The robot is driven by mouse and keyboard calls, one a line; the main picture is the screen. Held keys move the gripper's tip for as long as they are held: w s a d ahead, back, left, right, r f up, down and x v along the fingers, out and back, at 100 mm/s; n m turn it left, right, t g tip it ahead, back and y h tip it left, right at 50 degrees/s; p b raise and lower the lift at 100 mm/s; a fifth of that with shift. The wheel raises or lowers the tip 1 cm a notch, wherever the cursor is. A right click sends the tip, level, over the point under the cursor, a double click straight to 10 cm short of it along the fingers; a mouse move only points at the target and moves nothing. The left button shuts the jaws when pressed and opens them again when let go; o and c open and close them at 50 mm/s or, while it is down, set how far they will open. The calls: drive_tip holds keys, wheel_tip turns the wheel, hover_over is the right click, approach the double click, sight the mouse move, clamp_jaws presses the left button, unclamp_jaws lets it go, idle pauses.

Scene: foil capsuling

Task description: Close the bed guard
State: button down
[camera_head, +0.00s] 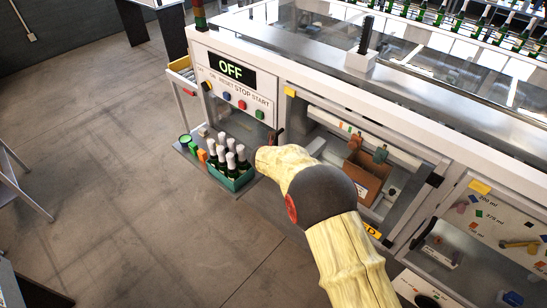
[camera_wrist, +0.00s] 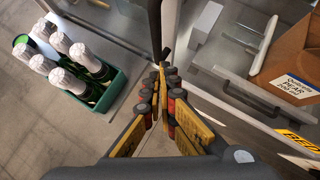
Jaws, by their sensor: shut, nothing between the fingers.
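The bed bay is the open-looking section of the machine front, marked by a yellow label (camera_head: 372,231) that reads BED in the wrist view (camera_wrist: 300,141). A brown box (camera_head: 366,178) is inside it. I cannot tell how far its clear guard stands open. My gripper (camera_wrist: 163,72) is shut and empty, its fingertips close to a dark upright bar (camera_wrist: 156,28) by a pale post. I cannot tell if they touch. In the head view my arm hides the fingers. A dark bar handle (camera_wrist: 254,100) lies along the bay's front, right of my gripper.
A green crate (camera_head: 236,181) of white-topped bottles stands left of my gripper, also close in the wrist view (camera_wrist: 112,96). The control panel (camera_head: 236,86) shows OFF above coloured buttons. A labelled parts bay (camera_head: 505,222) is at right. Open floor lies at left.

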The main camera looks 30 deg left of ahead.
drive_tip(key=b+v, duration=0.1)
drive_tip(key=v, duration=0.6)
drive_tip(key=shift+s, duration=0.15)
